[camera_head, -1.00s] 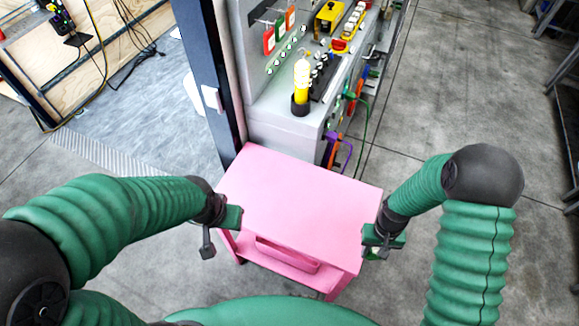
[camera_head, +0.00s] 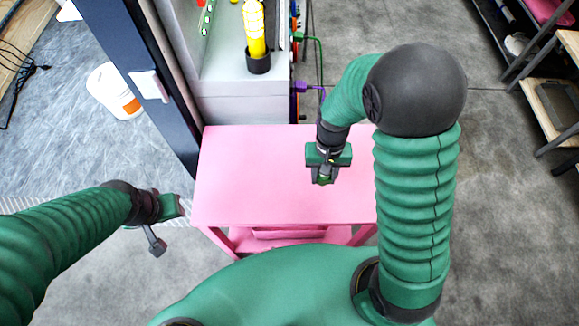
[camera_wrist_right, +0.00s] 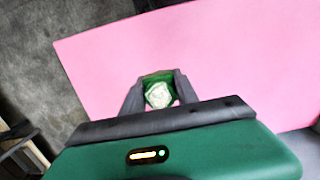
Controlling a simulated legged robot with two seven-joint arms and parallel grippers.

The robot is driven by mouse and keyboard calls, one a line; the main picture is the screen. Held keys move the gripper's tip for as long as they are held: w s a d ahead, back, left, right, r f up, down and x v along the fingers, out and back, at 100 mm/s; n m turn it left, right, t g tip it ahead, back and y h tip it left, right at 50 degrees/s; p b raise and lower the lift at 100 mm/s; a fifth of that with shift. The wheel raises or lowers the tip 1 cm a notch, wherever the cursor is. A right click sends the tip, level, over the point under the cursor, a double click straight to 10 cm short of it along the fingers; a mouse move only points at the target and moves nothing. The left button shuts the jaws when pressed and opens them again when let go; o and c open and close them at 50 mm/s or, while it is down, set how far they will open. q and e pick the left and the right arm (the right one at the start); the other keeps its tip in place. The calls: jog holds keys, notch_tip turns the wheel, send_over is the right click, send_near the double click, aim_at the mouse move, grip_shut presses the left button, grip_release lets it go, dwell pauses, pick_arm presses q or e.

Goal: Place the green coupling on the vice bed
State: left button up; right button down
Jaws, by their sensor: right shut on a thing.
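My right gripper (camera_head: 325,172) is over the right half of the pink table (camera_head: 250,175). In the right wrist view the right gripper (camera_wrist_right: 157,84) is shut on the green coupling (camera_wrist_right: 158,92), which has a pale, whitish middle and sits between the two dark fingers. The pink table top (camera_wrist_right: 225,60) lies behind it. In the head view only a small part of the coupling shows below the jaws. My left gripper (camera_head: 172,207) is off the table's left edge, and its jaw opening is not clear. I cannot make out a vice bed in these views.
A grey cabinet (camera_head: 235,95) with a yellow lamp (camera_head: 255,30) stands behind the table. Shelves (camera_head: 545,90) stand far right. The table top is otherwise bare.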

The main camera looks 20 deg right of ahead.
send_over(290, 172)
jog(key=shift+w+f, duration=0.2)
jog(key=shift+f, duration=0.35)
jog(key=shift+a+f, duration=0.2)
jog(key=shift+f, duration=0.05)
notch_tip(290, 172, down, 3)
jog(key=shift+d+r+b, duration=0.15)
jog(key=shift+b, duration=0.15)
jog(key=shift+w+d+f, duration=0.1)
jog(key=shift+d+f, duration=0.1)
jog(key=shift+d, duration=0.15)
jog(key=c, duration=1.3)
grip_release()
jog(key=o, duration=0.4)
jog(key=shift+a, duration=0.3)
